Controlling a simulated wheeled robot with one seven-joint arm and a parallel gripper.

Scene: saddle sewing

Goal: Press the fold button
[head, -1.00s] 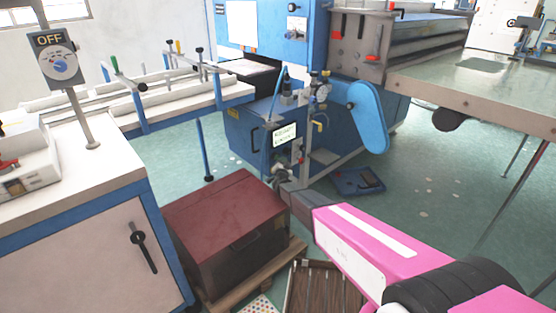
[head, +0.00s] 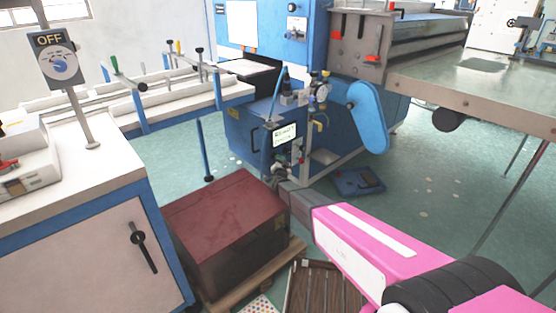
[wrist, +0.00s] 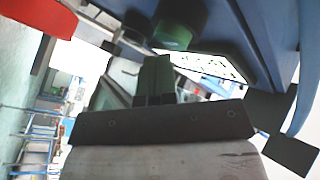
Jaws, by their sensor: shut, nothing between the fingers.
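A small control panel with a lit white screen (head: 284,134) stands on the front of the blue machine. The screen also shows in the wrist view (wrist: 208,66), seen at a steep slant. My gripper (head: 279,170) is just below this panel, at the end of my pink arm. In the wrist view my gripper (wrist: 155,76) is shut, with nothing held. A dark green round part (wrist: 180,25) lies just beyond the fingertips; I cannot tell whether it is the fold button. No label reading fold is legible, and I cannot tell whether the fingertips touch anything.
A dark red box (head: 225,225) stands on a pallet below my gripper. A gauge (head: 322,92) and a blue guard (head: 367,117) are right of the panel. A white cabinet (head: 85,230) is at left.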

